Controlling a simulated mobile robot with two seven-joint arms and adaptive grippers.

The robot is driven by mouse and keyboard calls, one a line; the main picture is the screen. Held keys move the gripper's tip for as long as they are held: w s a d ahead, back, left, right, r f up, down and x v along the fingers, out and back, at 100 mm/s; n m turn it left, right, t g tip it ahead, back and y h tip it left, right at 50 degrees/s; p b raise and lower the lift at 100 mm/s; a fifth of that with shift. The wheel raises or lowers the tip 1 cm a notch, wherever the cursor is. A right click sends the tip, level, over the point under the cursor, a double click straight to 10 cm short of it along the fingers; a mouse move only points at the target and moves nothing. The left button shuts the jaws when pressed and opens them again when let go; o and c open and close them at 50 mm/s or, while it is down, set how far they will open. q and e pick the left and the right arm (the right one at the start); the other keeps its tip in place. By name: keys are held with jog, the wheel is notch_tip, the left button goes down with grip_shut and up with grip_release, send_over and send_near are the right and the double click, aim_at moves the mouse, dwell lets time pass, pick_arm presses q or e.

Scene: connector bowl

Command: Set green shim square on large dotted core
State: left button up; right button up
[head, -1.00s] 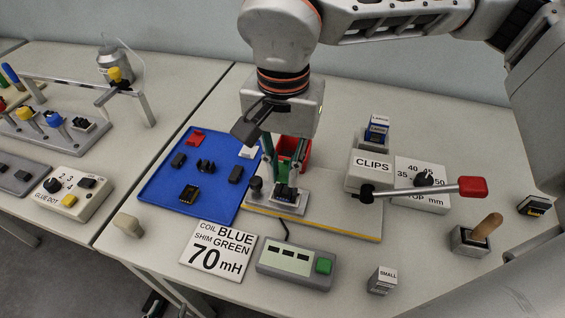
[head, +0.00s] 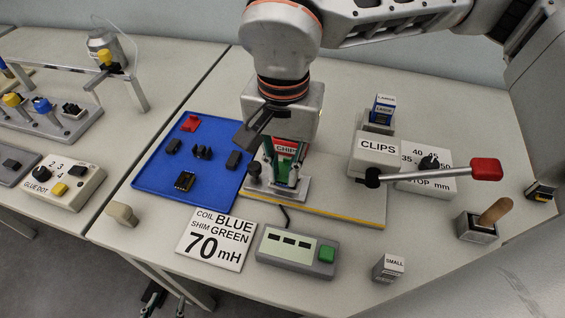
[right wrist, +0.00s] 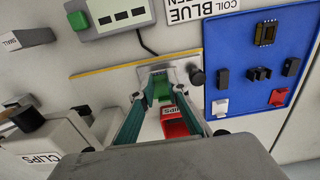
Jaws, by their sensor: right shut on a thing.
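My right gripper (head: 283,183) is over the metal fixture on the base plate, in the middle of the table. In the right wrist view its teal fingers (right wrist: 160,92) are shut on a small green piece, the green shim (right wrist: 162,88). The metal nest plate (right wrist: 150,74) lies just beyond the fingertips. The core in this nest is mostly hidden by fingers and shim, so I cannot make out its dots or whether the shim touches it.
A red labelled bin (right wrist: 175,122) stands close behind the fingers. A blue tray (head: 215,196) with several small parts is left. The clips box (head: 377,148) and red-handled lever (head: 485,169) are right. A grey meter (head: 297,252) and a sign (head: 216,240) are in front.

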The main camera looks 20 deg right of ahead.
jog(key=shift+f, duration=0.2)
jog(key=o, duration=0.9)
notch_tip(320, 180, up, 12)
dwell(0.4)
